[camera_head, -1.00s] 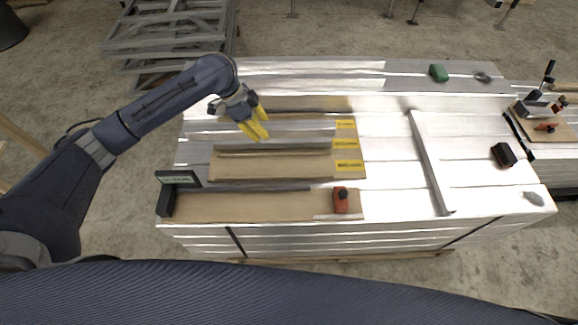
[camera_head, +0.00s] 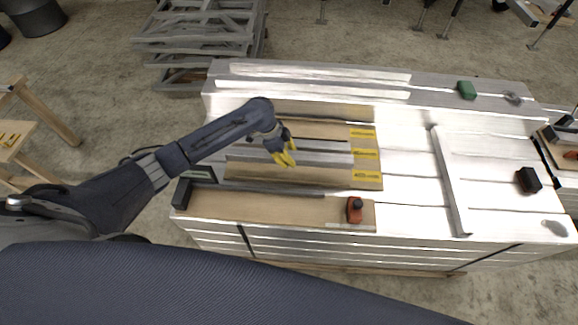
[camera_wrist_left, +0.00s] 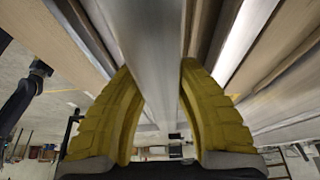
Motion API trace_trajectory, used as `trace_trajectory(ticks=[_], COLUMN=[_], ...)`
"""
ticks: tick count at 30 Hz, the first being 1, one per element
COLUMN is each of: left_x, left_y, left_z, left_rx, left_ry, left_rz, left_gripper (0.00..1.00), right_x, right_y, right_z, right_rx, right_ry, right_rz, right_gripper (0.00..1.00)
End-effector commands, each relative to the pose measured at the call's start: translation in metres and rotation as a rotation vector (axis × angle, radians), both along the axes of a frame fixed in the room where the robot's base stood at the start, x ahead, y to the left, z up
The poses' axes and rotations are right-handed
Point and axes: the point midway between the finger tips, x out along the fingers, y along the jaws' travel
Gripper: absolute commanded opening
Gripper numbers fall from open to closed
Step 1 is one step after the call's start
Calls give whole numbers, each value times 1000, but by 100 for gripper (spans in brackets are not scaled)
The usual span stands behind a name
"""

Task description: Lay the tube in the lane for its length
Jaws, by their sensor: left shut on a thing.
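My left gripper (camera_head: 285,158) has yellow fingers and is over the left part of the labelled wooden boards. In the left wrist view its fingers (camera_wrist_left: 160,110) are shut on a long, smooth silver tube (camera_wrist_left: 150,45) that runs between them. Whether the tube touches the lane floor cannot be told. My right gripper is out of view.
An orange-and-black tool (camera_head: 355,209) stands on the front board (camera_head: 270,207). A black bracket (camera_head: 182,193) is at its left end. A long metal angle (camera_head: 450,185), a black block (camera_head: 528,180) and a green block (camera_head: 466,90) lie to the right on the silver stack.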

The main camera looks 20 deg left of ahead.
Motion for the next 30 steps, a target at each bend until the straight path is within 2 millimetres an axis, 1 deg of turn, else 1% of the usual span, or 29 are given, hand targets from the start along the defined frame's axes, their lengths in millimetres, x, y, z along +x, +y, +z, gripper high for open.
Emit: trace_trajectory(ticks=[1,4,11,18,20,24,30], left_x=[0,0,1,0,0,1,1], left_y=[-1,-1,-1,-1,-1,-1,-1], left_z=[-6,-16,-26,-52,-57,-61,-61], left_rx=[-2,-2,-2,-2,-1,-2,-2], left_ry=[0,0,-2,0,1,-3,-3], left_rz=[2,0,-1,1,2,0,0], left_gripper=[0,0,0,0,0,0,0], right_x=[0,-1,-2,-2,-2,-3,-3], right_y=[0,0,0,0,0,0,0], right_z=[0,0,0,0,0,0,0], right_rx=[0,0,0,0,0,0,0], right_ry=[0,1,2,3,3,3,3], right_rz=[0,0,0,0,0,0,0], right_gripper=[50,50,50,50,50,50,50])
